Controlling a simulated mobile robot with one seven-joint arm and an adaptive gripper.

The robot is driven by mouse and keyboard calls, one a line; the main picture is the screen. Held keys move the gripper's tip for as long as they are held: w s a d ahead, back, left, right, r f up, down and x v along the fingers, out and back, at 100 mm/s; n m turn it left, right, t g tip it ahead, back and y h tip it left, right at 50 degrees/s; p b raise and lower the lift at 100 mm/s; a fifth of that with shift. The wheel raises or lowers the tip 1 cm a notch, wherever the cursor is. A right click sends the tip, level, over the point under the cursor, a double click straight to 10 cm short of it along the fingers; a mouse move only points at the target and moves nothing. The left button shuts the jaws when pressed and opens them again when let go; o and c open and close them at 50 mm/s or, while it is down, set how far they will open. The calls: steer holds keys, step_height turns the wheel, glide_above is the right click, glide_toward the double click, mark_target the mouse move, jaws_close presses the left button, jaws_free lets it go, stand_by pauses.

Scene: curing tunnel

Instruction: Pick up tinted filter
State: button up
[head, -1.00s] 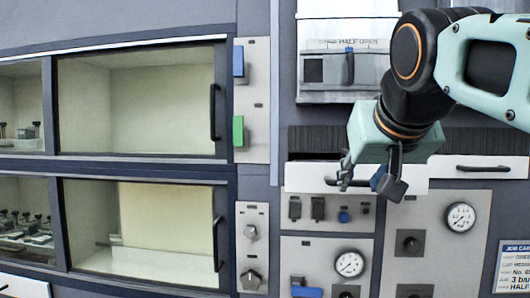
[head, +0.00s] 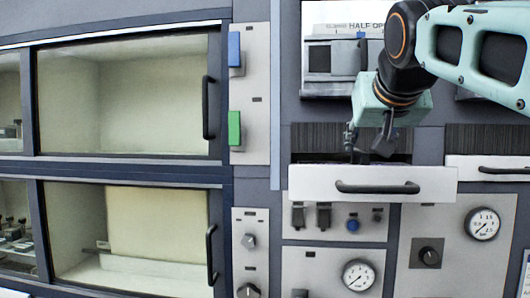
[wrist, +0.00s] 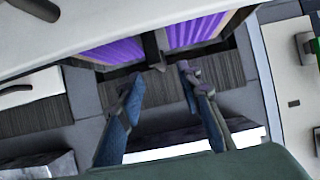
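My gripper (head: 366,146) points down behind the front of a pulled-out white drawer (head: 320,186). In the wrist view my gripper (wrist: 162,78) has its two fingers apart, with nothing between them. Beyond the fingertips, purple surfaces (wrist: 115,49) show inside the drawer in two parts, split by a dark divider (wrist: 154,50). I cannot tell whether the purple is the tinted filter or a drawer lining. The head view does not show the drawer's inside, as its front hides it.
The drawer's black handle (head: 378,187) faces me. Another drawer (head: 490,168) is at the right. Gauges and switches (head: 353,225) lie below. Glass-fronted chambers (head: 130,95) fill the left. A panel marked "HALF OPEN" (head: 345,60) is above.

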steer(key=shift+x, duration=2.1)
jaws_close()
steer(key=shift+r, duration=0.1)
step_height(320, 180, up, 3)
steer(key=shift+f+p, duration=0.1)
steer(key=shift+p, duration=0.45)
steer(key=shift+r, duration=1.05)
steer(key=shift+r, duration=0.1)
steer(key=shift+w+r, duration=0.1)
steer(key=shift+r, duration=0.95)
